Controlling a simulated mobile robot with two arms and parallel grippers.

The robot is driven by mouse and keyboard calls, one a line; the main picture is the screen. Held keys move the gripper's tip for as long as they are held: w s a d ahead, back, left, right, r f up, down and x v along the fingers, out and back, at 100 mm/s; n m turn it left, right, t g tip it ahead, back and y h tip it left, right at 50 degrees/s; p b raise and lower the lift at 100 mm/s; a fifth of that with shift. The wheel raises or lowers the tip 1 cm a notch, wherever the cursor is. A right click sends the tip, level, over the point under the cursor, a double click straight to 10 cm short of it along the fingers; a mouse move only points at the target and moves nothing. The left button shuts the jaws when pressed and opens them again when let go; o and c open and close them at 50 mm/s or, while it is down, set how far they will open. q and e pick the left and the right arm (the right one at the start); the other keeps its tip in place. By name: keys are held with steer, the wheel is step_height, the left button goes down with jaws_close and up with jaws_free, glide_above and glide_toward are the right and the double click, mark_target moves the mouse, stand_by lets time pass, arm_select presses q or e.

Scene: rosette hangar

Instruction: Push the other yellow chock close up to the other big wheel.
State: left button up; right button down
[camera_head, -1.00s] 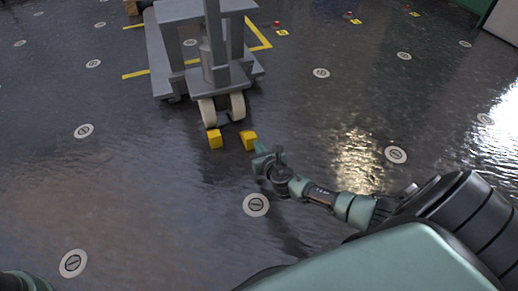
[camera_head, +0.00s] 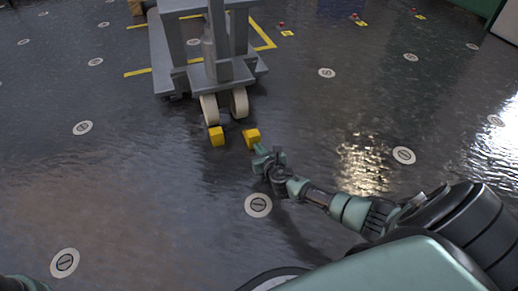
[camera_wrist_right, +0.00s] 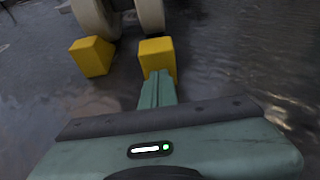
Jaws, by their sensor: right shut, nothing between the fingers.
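Two yellow chocks lie on the floor before two big pale wheels of a grey stand. The left chock (camera_head: 216,137) is close to the left wheel (camera_head: 209,107); any gap is hard to judge. The right chock (camera_head: 251,137) is in front of the right wheel (camera_head: 239,102), with some floor between them. My right gripper (camera_head: 260,151) is shut and empty, its fingertips just behind the right chock. In the right wrist view the shut fingers (camera_wrist_right: 157,86) point at the right chock (camera_wrist_right: 156,56), touching or nearly so. My left gripper is out of view.
The grey stand (camera_head: 174,66) rises behind the wheels. Yellow floor lines (camera_head: 265,38) run around it. Round floor discs (camera_head: 258,205) dot the dark, shiny floor. The floor around the chocks is otherwise clear.

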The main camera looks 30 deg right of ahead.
mark_target(255, 137)
steer(key=shift+w+d, duration=0.1)
steer(key=shift+w, duration=0.15)
steer(key=shift+w+d+b, duration=0.25)
steer(key=shift+w+b, duration=0.1)
steer(key=shift+w, duration=0.65)
steer(key=shift+w, duration=0.15)
steer(key=shift+w+d+b, duration=0.25)
steer(key=shift+w+b, duration=0.1)
steer(key=shift+w, duration=0.6)
steer(key=shift+w+d+b, duration=0.2)
steer(key=shift+w+b, duration=0.1)
steer(key=shift+w, duration=0.6)
steer(key=shift+s+a+r+p, duration=0.2)
steer(key=shift+s+r+p, duration=0.45)
steer(key=shift+s+p, duration=0.35)
steer(key=shift+r+p+v, duration=0.15)
steer(key=shift+p+v, duration=0.65)
steer(key=shift+v, duration=0.05)
steer(key=shift+r+p+v, duration=0.15)
steer(key=shift+p+v, duration=0.65)
steer(key=shift+v, duration=0.05)
steer(key=shift+w, duration=0.1)
steer(key=shift+a, duration=0.1)
